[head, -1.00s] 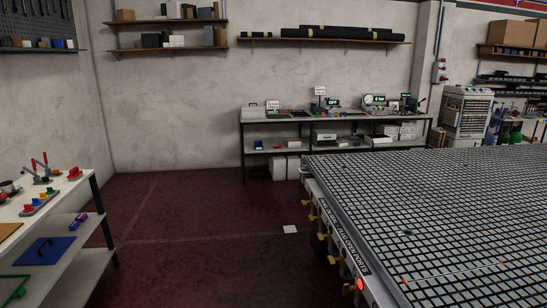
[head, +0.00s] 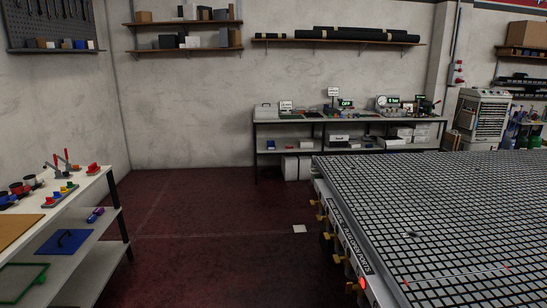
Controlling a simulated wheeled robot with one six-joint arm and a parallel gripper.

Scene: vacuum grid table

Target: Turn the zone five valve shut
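The black vacuum grid table (head: 440,210) fills the right of the head view. Along its left side a row of several yellow valve handles (head: 326,236) runs from the far corner toward me. A dark label strip (head: 350,243) with white lettering is on the side rail, too small to read fully. Which valve is zone five cannot be told, nor can each handle's turn. My gripper is not in view.
A white shelf unit (head: 75,207) with clamps and coloured parts stands at the left. A workbench (head: 345,119) with instruments is against the back wall. The dark red floor (head: 215,240) between them is clear except for a small white square (head: 299,229).

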